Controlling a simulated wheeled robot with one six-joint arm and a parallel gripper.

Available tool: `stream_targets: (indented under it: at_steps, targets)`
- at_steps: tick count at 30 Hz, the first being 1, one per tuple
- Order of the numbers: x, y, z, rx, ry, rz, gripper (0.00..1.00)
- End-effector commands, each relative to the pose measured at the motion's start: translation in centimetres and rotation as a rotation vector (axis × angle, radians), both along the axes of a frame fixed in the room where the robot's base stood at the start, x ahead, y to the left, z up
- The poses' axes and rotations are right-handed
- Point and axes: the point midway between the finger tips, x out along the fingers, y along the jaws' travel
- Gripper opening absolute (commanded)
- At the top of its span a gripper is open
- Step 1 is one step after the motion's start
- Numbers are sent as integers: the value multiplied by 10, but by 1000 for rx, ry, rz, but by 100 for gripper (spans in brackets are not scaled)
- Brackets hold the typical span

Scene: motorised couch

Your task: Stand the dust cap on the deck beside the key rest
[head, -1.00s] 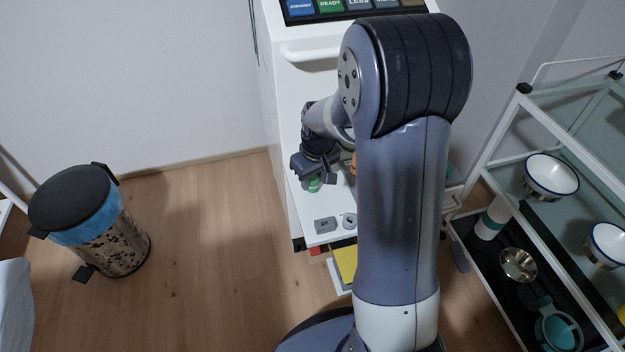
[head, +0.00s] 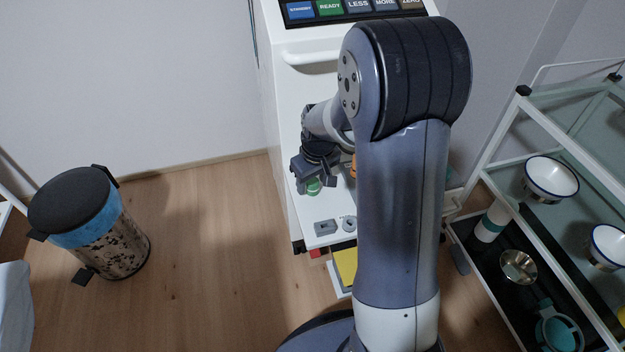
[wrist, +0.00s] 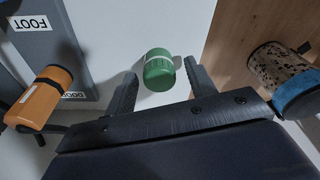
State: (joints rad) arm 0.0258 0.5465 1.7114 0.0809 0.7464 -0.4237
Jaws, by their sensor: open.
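A short green cylinder with a pale band, which looks like the dust cap (wrist: 157,70), stands on the white deck (head: 318,240). In the wrist view it lies between and slightly beyond the fingertips of my open gripper (wrist: 160,76), with a gap visible on both sides. In the head view the green cap (head: 313,187) shows just under my gripper (head: 317,178), which partly hides it. A grey block (head: 325,227) and a small grey ring-shaped piece (head: 349,223) sit nearer the deck's front edge. I cannot tell which of these is the key rest.
An orange cylinder with a label (wrist: 46,97) is left of my gripper in the wrist view, by a grey panel marked FOOT (wrist: 35,40). A speckled bin (head: 105,235) stands on the floor at left. A shelved trolley (head: 505,130) with bowls is at right.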

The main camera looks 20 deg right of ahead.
Motion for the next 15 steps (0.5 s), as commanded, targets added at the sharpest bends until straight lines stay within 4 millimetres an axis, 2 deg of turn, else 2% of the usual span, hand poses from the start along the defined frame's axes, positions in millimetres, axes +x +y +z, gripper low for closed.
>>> stream_targets:
  at_steps: [9, 15]
  targets:
    - [-8, -4, 67, -1, -6, 0, 52]
    - [-13, -5, 102, -1, -4, 0, 52]
